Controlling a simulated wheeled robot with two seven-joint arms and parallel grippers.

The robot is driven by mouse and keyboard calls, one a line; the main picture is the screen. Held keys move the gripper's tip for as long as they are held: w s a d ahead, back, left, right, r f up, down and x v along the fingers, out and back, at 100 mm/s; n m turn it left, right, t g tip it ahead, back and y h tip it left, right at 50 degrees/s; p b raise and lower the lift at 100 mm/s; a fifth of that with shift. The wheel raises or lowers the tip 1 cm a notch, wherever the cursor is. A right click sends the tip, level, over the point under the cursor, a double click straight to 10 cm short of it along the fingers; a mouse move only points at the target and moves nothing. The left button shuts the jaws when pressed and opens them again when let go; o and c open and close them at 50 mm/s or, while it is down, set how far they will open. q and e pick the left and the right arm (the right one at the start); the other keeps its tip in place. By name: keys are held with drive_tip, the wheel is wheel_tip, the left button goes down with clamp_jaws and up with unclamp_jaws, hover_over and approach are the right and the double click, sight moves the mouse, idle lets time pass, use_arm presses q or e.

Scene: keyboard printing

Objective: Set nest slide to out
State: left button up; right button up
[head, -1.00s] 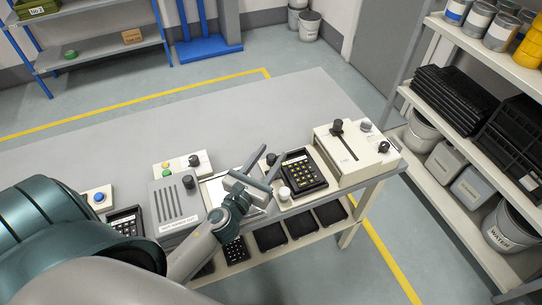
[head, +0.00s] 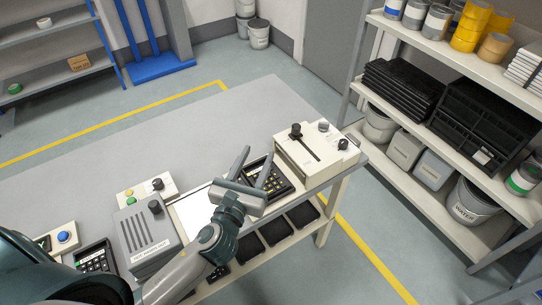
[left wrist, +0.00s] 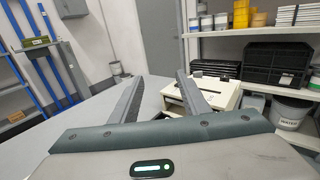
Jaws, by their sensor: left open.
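A cream machine (head: 310,165) stands at the right end of the grey table; it also shows in the left wrist view (left wrist: 222,94). A slot runs along its top, with a black-knobbed lever (head: 296,131) at the slot's far end. No readable label shows which part is the nest slide. A black keypad in a holder (head: 279,184) lies left of the machine, partly hidden by my gripper. My left gripper (head: 258,153) is open and empty, in front of the keypad and short of the machine in the head view. My right gripper is out of view.
A grey slotted box (head: 148,238), a panel with buttons and a black knob (head: 146,191) and a blue-button box (head: 62,237) stand left along the table. The back of the table (head: 215,125) is clear. A loaded shelf (head: 420,180) stands at the right.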

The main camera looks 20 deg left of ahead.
use_arm(q)
drive_tip(key=d, duration=0.1)
drive_tip(key=d+r, duration=0.2)
drive_tip(key=d, duration=0.1)
drive_tip(key=shift+s+r, duration=0.1)
drive_tip(key=shift+r, duration=0.15)
idle(0.3)
